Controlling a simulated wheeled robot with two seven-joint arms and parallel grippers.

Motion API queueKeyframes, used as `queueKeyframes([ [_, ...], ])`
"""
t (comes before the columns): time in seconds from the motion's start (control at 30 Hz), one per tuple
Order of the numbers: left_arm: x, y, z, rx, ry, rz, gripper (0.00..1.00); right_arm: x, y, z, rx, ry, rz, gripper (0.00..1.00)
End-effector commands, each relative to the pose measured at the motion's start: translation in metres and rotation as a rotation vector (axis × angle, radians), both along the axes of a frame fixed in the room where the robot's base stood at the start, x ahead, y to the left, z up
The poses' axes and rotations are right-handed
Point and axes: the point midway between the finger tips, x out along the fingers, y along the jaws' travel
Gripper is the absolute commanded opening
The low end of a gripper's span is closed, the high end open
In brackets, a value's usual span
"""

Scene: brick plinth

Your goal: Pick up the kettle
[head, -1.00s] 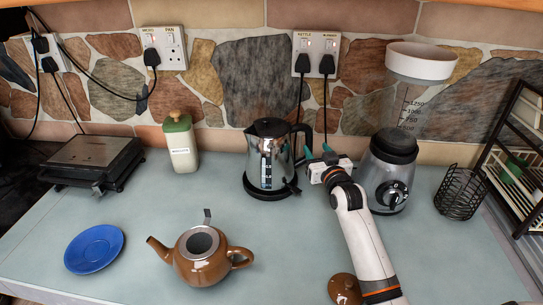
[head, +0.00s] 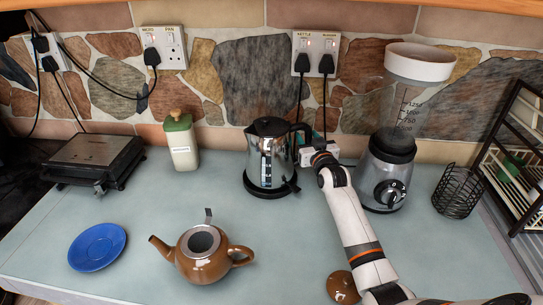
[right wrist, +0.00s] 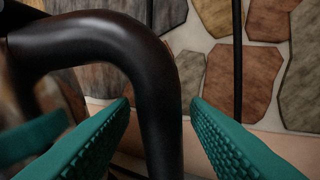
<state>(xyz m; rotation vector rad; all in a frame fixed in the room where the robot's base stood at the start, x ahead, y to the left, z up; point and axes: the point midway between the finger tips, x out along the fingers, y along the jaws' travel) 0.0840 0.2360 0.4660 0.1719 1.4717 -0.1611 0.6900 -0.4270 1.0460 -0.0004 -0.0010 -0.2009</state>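The kettle (head: 267,157) is steel with a black lid and stands upright on its black base near the wall. Its black handle is on the right side. My right gripper (head: 307,150) is at the handle, its fingertips largely hidden behind the handle and wrist in the head view. In the right wrist view the handle (right wrist: 160,85) passes between the two teal fingers (right wrist: 158,108). The fingers are apart, with visible gaps on both sides of the handle. My left gripper is not in view.
A blender (head: 388,170) stands close to the right of my right arm, with a wire basket (head: 458,192) beyond it. A brown teapot (head: 204,262) and blue saucer (head: 97,247) are in front. A green-topped canister (head: 181,145) stands left of the kettle. The counter's middle is clear.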

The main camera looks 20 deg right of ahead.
Motion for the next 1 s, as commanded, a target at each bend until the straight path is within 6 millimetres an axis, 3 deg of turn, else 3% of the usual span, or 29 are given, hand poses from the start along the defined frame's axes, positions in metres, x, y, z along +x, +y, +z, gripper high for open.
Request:
queueKeyframes([
  [0.03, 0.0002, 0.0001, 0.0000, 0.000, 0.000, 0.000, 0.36, -0.0001, -0.0001, -0.0001, 0.000, 0.000, 0.000, 0.33],
  [0.23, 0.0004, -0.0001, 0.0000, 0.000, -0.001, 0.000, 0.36, -0.0002, 0.0000, -0.0002, 0.000, 0.001, 0.000, 0.01],
  [1.0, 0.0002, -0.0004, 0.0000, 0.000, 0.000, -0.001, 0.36, -0.0002, 0.0005, -0.0004, 0.006, 0.000, 0.001, 0.00],
])
